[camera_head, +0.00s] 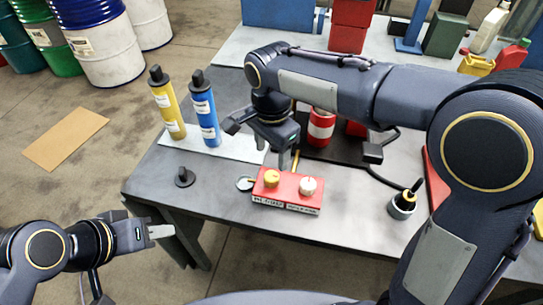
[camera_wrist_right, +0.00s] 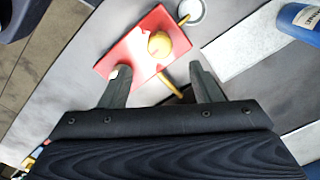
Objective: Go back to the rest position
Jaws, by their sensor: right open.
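My right gripper (camera_head: 262,140) is over the table, above and behind a red box (camera_head: 288,203) with a yellow knob (camera_head: 271,178) and a white knob (camera_head: 308,186). In the right wrist view its fingers (camera_wrist_right: 160,82) are apart with nothing held between them. The red box (camera_wrist_right: 130,42) and its yellow knob (camera_wrist_right: 159,44) show beyond the fingertips, apart from them. My left gripper (camera_head: 162,231) is off the table's front left side, with nothing seen in it. Its finger gap is not clear from this angle.
A yellow bottle (camera_head: 168,108) and a blue bottle (camera_head: 206,115) stand upright at the table's left. A black stopper-like piece (camera_head: 184,178) is near the left edge. A small dark cup (camera_head: 401,207) stands at right. A red-and-white can (camera_head: 320,128) is behind. Drums (camera_head: 103,45) stand on the floor.

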